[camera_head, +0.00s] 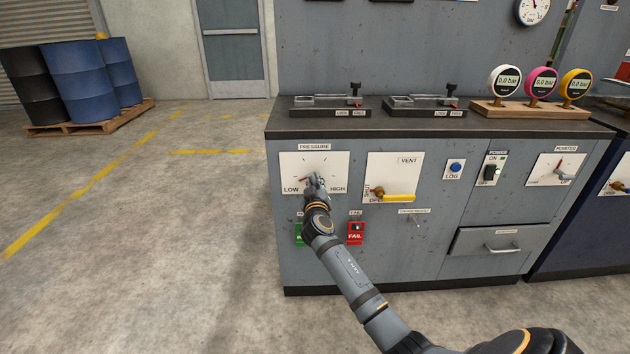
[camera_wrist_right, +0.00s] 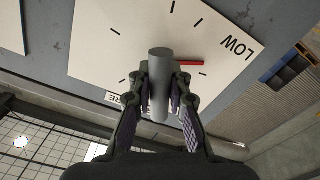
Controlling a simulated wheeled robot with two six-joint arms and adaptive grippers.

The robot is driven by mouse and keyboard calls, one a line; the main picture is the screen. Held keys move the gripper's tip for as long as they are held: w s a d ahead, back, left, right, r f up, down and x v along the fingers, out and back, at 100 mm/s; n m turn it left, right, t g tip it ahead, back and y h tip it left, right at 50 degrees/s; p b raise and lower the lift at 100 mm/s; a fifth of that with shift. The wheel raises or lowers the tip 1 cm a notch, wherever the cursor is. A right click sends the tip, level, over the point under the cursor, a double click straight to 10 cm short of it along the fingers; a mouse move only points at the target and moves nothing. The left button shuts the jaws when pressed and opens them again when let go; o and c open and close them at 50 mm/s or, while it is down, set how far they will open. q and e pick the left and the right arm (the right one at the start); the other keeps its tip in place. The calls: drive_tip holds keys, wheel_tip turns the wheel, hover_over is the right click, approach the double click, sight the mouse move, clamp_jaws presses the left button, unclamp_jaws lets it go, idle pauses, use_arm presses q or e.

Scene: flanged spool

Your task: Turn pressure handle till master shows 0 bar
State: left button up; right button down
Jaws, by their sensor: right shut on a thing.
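The pressure dial is a white plate (camera_head: 296,185) marked LOW and HIGH on the bench's left front. Its grey cylindrical handle (camera_wrist_right: 160,97) shows in the right wrist view, between my fingers. A red pointer (camera_wrist_right: 189,63) on the dial points toward the LOW side. My right gripper (camera_head: 315,182) is shut on the handle and hides part of the dial in the head view. A round analog gauge (camera_head: 533,9) marked bar, cut by the top edge, is too small to read surely; which gauge is the master is unclear. My left gripper is out of view.
Three digital gauges, white (camera_head: 504,81), pink (camera_head: 541,82) and yellow (camera_head: 575,84), stand on a wooden rack, each reading 0.0 bar. A yellow vent handle (camera_head: 396,196) is right of the dial.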

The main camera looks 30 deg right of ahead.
drive_tip(key=shift+n+p, duration=0.3)
drive_tip(key=shift+n, duration=0.7)
drive_tip(key=n+p, duration=0.1)
drive_tip(key=n, duration=0.1)
drive_tip(key=shift+n, duration=0.4)
drive_tip(key=n+p, duration=0.2)
drive_tip(key=n, duration=0.3)
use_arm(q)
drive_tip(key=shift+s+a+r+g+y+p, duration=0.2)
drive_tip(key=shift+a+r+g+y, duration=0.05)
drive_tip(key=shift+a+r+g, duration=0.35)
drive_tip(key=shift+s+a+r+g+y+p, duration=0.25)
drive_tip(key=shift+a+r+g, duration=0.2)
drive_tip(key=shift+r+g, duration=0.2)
use_arm(e)
drive_tip(key=shift+n, duration=1)
drive_tip(key=shift+f, duration=0.1)
drive_tip(key=c, duration=1.2)
unclamp_jaws()
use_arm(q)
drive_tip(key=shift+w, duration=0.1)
